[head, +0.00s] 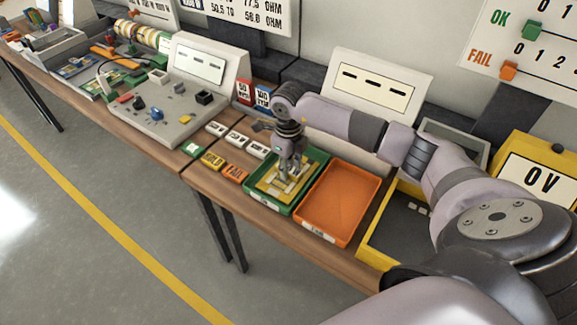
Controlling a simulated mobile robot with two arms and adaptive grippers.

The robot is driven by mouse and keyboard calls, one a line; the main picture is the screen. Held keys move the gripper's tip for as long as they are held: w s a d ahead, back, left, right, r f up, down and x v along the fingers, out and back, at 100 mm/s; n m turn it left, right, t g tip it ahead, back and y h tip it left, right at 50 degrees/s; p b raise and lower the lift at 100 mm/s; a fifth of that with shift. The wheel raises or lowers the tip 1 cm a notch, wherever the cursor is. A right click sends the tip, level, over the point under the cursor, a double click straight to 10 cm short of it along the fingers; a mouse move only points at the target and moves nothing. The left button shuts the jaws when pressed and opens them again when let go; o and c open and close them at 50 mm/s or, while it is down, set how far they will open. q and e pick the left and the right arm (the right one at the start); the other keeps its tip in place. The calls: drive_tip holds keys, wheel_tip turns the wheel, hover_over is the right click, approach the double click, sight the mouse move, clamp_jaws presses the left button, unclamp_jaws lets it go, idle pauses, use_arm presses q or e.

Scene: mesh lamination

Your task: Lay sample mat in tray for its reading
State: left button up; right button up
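A green tray (262,207) stands near the bench's front edge. A yellowish mat with pale markings (268,187) is in it; I cannot tell whether it lies flat on the bottom. My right gripper (290,174) points down over the green tray, its fingertips at or just above the mat. The fingers are too small and dark to show whether they grip it. An orange tray (338,203) stands directly to the right and looks empty. My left gripper is not in view.
A yellow-framed meter reading "0 V" (541,180) stands at the right. Small white, green, yellow and orange labelled blocks (236,172) lie left of the green tray. A grey console (160,108) is farther left. An OK/FAIL board (520,45) hangs on the wall.

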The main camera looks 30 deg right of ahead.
drive_tip(key=o, duration=0.3)
drive_tip(key=shift+o, duration=0.2)
drive_tip(key=shift+r, duration=0.3)
drive_tip(key=shift+w+r, duration=0.1)
drive_tip(key=shift+r, duration=0.2)
wheel_tip(320, 180, up, 11)
drive_tip(key=b, duration=0.2)
drive_tip(key=shift+b, duration=0.4)
